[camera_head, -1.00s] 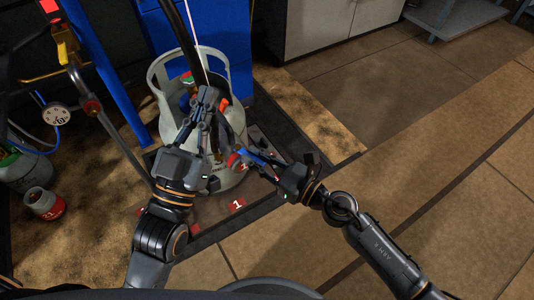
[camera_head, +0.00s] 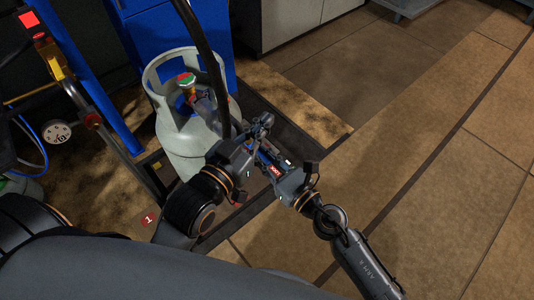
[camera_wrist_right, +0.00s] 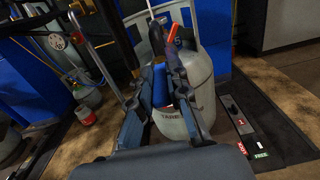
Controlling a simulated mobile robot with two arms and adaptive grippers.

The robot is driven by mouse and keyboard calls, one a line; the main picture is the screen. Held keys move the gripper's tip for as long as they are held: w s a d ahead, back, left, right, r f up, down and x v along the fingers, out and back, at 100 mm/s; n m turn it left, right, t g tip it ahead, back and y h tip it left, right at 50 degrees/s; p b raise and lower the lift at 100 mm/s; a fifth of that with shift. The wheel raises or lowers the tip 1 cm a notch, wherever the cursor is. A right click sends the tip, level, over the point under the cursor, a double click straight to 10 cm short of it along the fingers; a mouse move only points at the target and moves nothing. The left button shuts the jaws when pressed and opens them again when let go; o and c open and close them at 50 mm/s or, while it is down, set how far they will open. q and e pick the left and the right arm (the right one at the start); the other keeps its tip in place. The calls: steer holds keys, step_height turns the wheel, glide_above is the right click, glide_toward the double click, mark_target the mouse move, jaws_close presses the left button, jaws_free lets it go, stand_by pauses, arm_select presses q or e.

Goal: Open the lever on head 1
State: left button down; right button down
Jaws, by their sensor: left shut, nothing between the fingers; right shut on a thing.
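A grey gas cylinder (camera_head: 182,140) stands upright, with a green and red valve top (camera_head: 187,80) inside its collar; it also shows in the right wrist view (camera_wrist_right: 205,85). A black hose (camera_head: 212,65) runs down past it. My left gripper (camera_head: 265,122) is shut and empty, right of the cylinder. My right gripper (camera_head: 258,155) is just below it, shut on a blue part (camera_wrist_right: 160,88), seen between its fingers in the right wrist view. A red handle (camera_wrist_right: 174,32) shows beyond the fingers. I cannot tell which part is the lever of head 1; the grippers overlap there.
A red tag marked 1 (camera_head: 150,219) is at lower left. A blue frame post (camera_head: 95,85) and a gauge (camera_head: 57,132) stand left. The tiled floor at right is clear.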

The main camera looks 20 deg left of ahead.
steer(key=shift+f, duration=0.1)
steer(key=c, duration=1.3)
jaws_free()
steer(key=v, duration=1.2)
